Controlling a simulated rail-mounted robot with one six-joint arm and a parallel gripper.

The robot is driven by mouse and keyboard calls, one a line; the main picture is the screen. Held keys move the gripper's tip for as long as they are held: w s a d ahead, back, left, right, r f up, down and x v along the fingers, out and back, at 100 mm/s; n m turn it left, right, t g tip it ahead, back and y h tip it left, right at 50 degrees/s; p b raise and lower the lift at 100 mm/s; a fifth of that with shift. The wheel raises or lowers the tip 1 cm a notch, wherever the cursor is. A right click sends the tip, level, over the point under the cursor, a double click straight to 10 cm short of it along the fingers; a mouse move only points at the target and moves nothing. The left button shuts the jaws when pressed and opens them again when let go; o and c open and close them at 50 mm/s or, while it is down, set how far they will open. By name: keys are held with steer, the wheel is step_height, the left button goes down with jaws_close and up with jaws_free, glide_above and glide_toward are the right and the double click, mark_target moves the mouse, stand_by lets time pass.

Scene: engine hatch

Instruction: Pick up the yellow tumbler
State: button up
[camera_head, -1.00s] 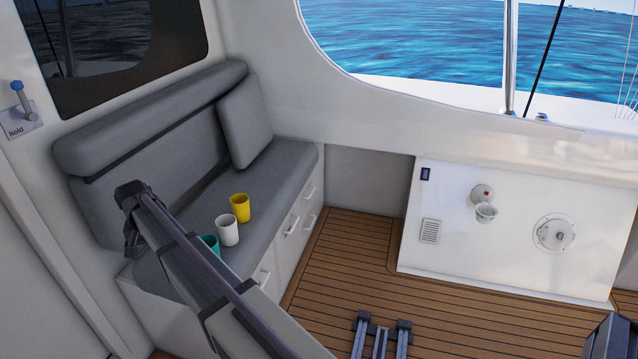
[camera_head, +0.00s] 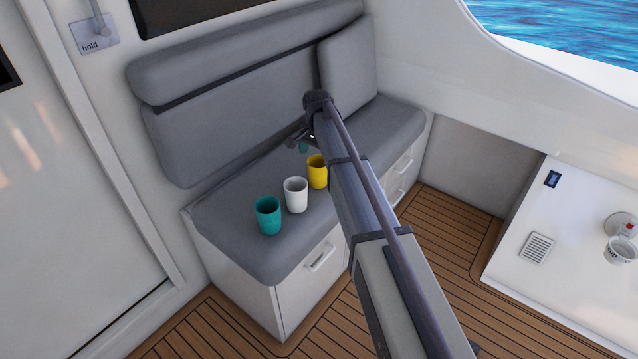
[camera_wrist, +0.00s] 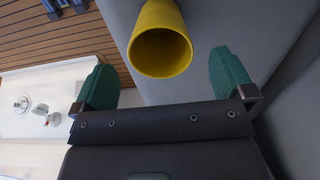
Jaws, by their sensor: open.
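The yellow tumbler (camera_head: 317,172) stands upright on the grey seat cushion, partly hidden by my arm in the head view. In the wrist view the yellow tumbler (camera_wrist: 161,40) shows its open rim, ahead of my gripper (camera_wrist: 163,80) and between the lines of its two green fingers. The fingers are wide apart with nothing between them. In the head view my gripper (camera_head: 303,143) is mostly hidden behind the end of my arm, above the seat and close to the tumbler.
A white tumbler (camera_head: 295,195) and a teal tumbler (camera_head: 268,215) stand in a row with the yellow one, toward the seat's near end. The grey backrest (camera_head: 240,95) rises behind. A white drawer cabinet (camera_head: 312,270) lies under the seat. The wooden floor is clear.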

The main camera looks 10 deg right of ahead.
mark_target(318, 166)
step_height(318, 166, down, 6)
steer(key=b, duration=0.5)
steer(key=shift+w+d+f, duration=0.1)
steer(key=shift+r, duration=0.25)
steer(key=c, duration=0.9)
